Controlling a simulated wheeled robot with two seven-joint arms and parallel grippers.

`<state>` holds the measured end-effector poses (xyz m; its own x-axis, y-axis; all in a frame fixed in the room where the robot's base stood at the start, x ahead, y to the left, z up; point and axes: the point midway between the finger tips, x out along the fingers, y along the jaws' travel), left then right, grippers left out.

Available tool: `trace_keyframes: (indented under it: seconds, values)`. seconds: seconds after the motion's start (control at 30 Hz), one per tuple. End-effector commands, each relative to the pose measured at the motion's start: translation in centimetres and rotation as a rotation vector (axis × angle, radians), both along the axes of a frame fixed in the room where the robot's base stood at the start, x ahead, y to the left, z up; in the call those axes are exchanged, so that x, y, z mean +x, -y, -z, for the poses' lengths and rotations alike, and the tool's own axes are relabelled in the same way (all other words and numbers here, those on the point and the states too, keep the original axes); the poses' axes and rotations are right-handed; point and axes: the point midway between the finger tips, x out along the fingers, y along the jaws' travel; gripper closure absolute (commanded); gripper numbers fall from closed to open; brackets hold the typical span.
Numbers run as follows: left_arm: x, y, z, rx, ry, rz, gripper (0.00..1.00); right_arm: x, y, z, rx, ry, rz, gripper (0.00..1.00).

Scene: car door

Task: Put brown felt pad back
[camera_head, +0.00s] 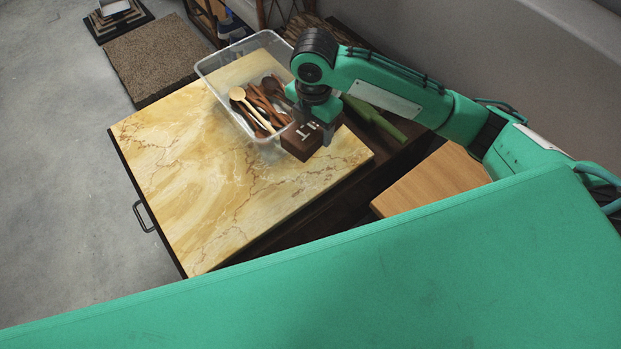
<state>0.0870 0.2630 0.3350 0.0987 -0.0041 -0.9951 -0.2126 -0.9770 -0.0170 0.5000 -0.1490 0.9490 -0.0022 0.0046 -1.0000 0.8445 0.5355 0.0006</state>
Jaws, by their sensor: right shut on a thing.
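A dark brown block-shaped piece, taken as the brown felt pad (297,146), is at the right edge of a clear plastic bin. My right gripper (322,134) comes down over it from the upper right and is shut on it. The gripper hides part of its top, and I cannot tell whether its underside touches the marble top. The clear bin (212,82) holds several wooden spoons and brown utensils (262,104). My left gripper is not in view.
The yellow marble-patterned top (190,190) is clear at its left and front. A green object (375,120) lies behind the gripper. A wooden board (435,182) is at the right. A brown mat (153,58) lies on the floor at the upper left.

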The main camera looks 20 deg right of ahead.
Motion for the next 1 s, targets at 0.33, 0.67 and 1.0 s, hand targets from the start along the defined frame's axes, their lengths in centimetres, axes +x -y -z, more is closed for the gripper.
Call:
trace_keyframes:
  seconds: [0.33,0.67,1.0]
  values:
    - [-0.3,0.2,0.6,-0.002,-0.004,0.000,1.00,0.4,-0.4,1.5,-0.005,-0.004,-0.179,0.66]
    - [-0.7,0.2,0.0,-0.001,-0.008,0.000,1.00,0.3,-0.4,10.2,-0.005,-0.003,-0.175,0.66]
    - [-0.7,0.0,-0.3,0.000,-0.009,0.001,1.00,0.5,-0.4,15.3,-0.005,0.002,-0.176,0.66]
